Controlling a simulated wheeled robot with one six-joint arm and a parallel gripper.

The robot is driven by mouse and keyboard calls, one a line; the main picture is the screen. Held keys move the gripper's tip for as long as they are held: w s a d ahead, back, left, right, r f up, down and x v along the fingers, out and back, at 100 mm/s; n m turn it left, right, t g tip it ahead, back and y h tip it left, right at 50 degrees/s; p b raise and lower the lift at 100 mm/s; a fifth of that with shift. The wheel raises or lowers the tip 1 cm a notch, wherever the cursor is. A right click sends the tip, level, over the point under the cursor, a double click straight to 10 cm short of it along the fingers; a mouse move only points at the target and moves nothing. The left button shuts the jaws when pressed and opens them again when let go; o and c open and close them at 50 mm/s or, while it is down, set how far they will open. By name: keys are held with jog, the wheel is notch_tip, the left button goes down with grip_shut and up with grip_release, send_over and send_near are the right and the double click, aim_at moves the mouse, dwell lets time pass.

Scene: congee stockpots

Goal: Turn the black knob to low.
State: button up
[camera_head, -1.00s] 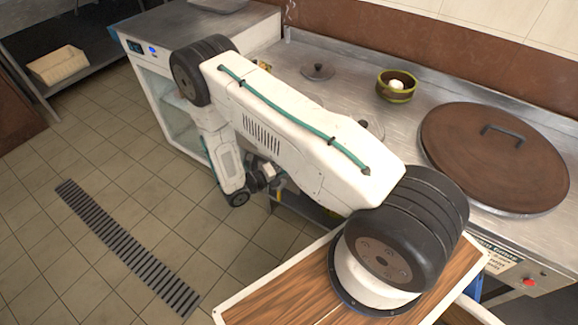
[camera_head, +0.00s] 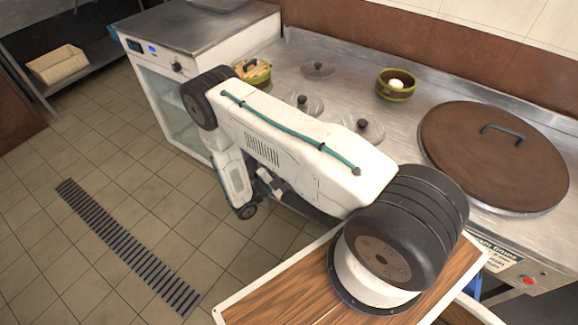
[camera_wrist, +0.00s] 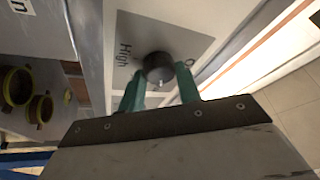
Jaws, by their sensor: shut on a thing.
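The black knob (camera_wrist: 158,67) sits on a light grey panel in the wrist view. "High" is printed to its left, and a partly hidden label shows to its right. A small white mark shows on the knob's lower edge in the picture. My gripper (camera_wrist: 159,82) has one teal finger on each side of the knob and is shut on it. The fingers hide part of the knob's sides. I cannot read a "Low" label. In the head view my arm hides this knob and most of the gripper, down at the counter's front side.
The steel counter (camera_head: 300,75) holds a large brown lid (camera_head: 490,165), small pot lids and a green bowl (camera_head: 395,85). A white cabinet (camera_head: 150,75) with its own dark knob stands at left. Yellow-green pots (camera_wrist: 17,86) show at the wrist view's left. Tiled floor is clear.

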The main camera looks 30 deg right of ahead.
jog(key=shift+n+t, duration=0.4)
jog(key=shift+n, duration=0.7)
jog(key=o, duration=1)
jog(key=shift+c, duration=0.2)
jog(key=shift+a, duration=0.1)
jog(key=v, duration=0.7)
jog(key=shift+a+f, duration=0.25)
jog(key=shift+a, duration=0.05)
